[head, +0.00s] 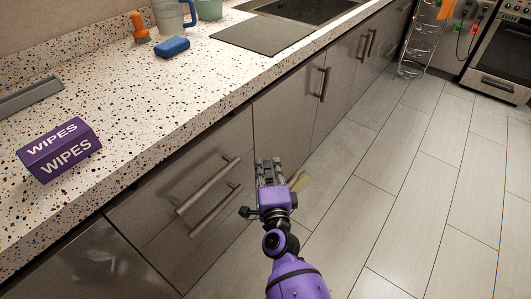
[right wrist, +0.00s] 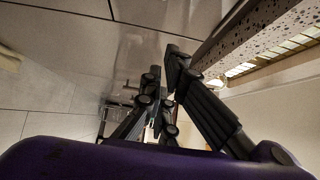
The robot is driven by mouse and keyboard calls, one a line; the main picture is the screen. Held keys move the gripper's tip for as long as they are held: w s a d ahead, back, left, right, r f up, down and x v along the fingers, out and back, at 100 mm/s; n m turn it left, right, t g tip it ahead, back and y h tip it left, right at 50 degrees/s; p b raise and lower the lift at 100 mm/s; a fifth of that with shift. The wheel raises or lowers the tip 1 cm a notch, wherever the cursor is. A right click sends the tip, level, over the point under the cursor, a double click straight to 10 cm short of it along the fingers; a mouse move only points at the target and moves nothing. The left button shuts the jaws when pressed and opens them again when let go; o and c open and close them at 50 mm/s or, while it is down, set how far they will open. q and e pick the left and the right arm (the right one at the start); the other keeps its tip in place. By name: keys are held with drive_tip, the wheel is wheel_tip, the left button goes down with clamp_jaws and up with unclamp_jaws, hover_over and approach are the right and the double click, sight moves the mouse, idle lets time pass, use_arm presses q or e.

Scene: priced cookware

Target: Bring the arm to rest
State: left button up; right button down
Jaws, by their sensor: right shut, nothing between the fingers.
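My right arm, purple, rises from the bottom of the head view. Its gripper (head: 268,170) is shut and empty, in the air over the floor in front of the grey cabinet fronts. It is just right of the drawer handles and apart from them, as far as the picture shows. The dark fingers of the same gripper (right wrist: 165,85) fill the middle of the right wrist view, with nothing held between them. My left gripper is not in view.
A speckled counter (head: 130,95) runs along the left, bearing a purple wipes box (head: 59,150), a blue sponge (head: 172,47) and a dark board (head: 262,36). Bar handles (head: 208,185) stick out of the cabinets. An oven (head: 503,72) and wire rack (head: 418,45) stand far right.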

drive_tip(key=s+d+f+n+g+h, duration=0.1)
drive_tip(key=s+d+f+n+g, duration=0.45)
drive_tip(key=s, duration=1.15)
drive_tip(key=s+d+f+n+g+h, duration=0.15)
drive_tip(key=s+d+f+n, duration=0.6)
drive_tip(key=s, duration=0.95)
drive_tip(key=s+d+f+n+g, duration=0.4)
drive_tip(key=s+d, duration=0.4)
drive_tip(key=s, duration=1)
use_arm(q)
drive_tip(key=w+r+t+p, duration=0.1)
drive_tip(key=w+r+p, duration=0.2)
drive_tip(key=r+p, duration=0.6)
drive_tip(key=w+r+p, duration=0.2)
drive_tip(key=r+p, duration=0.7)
drive_tip(key=p, duration=0.1)
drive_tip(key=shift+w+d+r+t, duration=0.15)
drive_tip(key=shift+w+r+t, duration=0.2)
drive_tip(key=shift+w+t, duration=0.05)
use_arm(e)
drive_tip(key=w+r+t, duration=0.1)
drive_tip(key=w+r, duration=0.2)
drive_tip(key=r, duration=0.6)
drive_tip(key=w+r, duration=0.3)
drive_tip(key=r, duration=0.6)
drive_tip(key=shift+w+t, duration=0.4)
